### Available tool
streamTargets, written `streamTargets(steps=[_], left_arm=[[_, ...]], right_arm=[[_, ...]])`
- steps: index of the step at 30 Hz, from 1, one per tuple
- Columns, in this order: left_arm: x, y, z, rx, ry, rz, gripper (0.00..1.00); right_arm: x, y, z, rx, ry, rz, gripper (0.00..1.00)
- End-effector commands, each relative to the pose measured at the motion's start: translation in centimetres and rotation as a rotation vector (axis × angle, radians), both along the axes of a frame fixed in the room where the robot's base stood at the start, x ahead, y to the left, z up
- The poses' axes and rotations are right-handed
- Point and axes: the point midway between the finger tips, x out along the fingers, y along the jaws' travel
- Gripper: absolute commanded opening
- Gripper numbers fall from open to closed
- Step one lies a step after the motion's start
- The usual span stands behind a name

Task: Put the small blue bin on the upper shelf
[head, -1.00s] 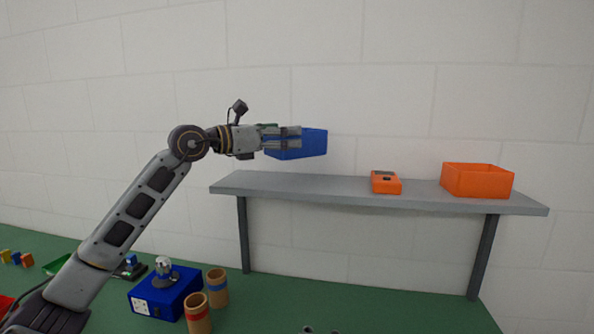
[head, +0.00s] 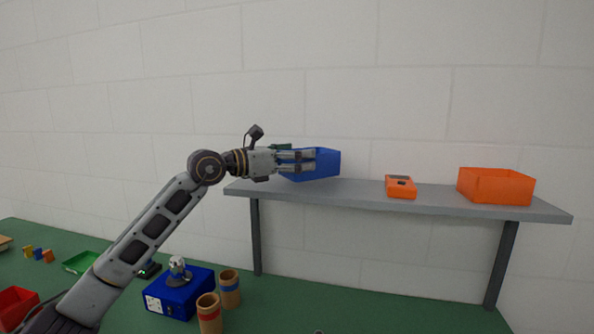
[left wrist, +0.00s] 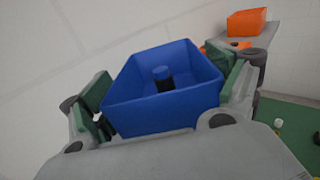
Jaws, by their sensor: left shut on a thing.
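The small blue bin (head: 325,165) is held by my left gripper (head: 300,160) at the left part of the grey upper shelf (head: 350,193). In the left wrist view the bin (left wrist: 150,115) sits between the green-padded fingers (left wrist: 165,105), with a small dark and blue item (left wrist: 163,78) inside it. The bin looks roughly upright, its underside at or just above the shelf top; I cannot tell whether it touches. My right gripper is not in view.
An orange device (head: 400,188) and an orange bin (head: 497,187) stand on the shelf to the right. Free shelf lies between the blue bin and the device. Below, a blue box (head: 180,295) and two cardboard tubes (head: 209,313) stand on the green table (head: 330,303).

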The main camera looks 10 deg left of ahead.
Motion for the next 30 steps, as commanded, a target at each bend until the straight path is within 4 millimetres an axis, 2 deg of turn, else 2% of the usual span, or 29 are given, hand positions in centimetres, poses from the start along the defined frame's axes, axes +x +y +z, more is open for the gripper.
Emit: streamTargets(steps=[9, 26, 27, 30], left_arm=[[0.0, 0.0, -2.9, -0.001, 0.001, 0.0, 0.64], [0.0, 0.0, -3.5, 0.0, -0.001, 0.0, 0.64], [0.0, 0.0, -3.6, 0.0, 0.0, 0.0, 0.9], [0.0, 0.0, -3.6, 0.0, 0.0, 0.0, 1.0]], right_arm=[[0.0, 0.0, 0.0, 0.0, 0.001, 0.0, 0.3], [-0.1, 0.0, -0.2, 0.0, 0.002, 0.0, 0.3], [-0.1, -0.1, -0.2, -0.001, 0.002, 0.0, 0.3], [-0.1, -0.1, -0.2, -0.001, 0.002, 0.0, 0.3]])
